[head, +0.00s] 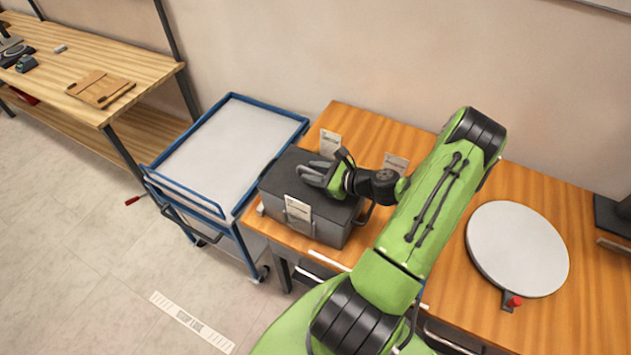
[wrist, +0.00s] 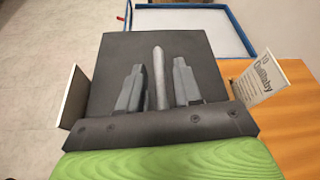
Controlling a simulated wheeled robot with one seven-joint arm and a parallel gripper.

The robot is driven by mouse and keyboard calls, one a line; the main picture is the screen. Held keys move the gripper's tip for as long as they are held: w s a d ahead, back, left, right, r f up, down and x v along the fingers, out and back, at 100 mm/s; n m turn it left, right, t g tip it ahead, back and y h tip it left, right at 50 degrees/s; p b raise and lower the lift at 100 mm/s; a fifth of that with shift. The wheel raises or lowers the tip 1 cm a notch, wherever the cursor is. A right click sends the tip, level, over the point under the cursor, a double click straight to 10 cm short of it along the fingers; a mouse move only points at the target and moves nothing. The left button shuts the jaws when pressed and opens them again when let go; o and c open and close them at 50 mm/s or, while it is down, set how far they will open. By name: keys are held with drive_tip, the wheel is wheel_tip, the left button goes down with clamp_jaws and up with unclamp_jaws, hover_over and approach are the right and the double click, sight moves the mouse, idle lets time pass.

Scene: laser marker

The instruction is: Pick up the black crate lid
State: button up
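The black crate (head: 330,232) stands on the wooden table with its dark, flat lid (head: 284,172) on top. The lid fills the middle of the wrist view (wrist: 205,60), with a light grey bar-like handle (wrist: 158,75) on it. My gripper (head: 310,174) is over the lid. In the wrist view its two grey fingers (wrist: 158,88) are on either side of the handle, with a narrow gap visible on each side. The gripper looks open; whether a finger touches the lid cannot be told.
White cards stand around the crate, one in front (head: 298,212) and one behind (head: 330,142). A blue-framed cart (head: 225,150) is close at the left. A round white plate (head: 517,248) lies on the table (head: 440,290) to the right. A wooden bench (head: 150,68) is far left.

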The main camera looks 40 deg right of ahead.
clamp_jaws()
drive_tip(key=shift+r, duration=0.1)
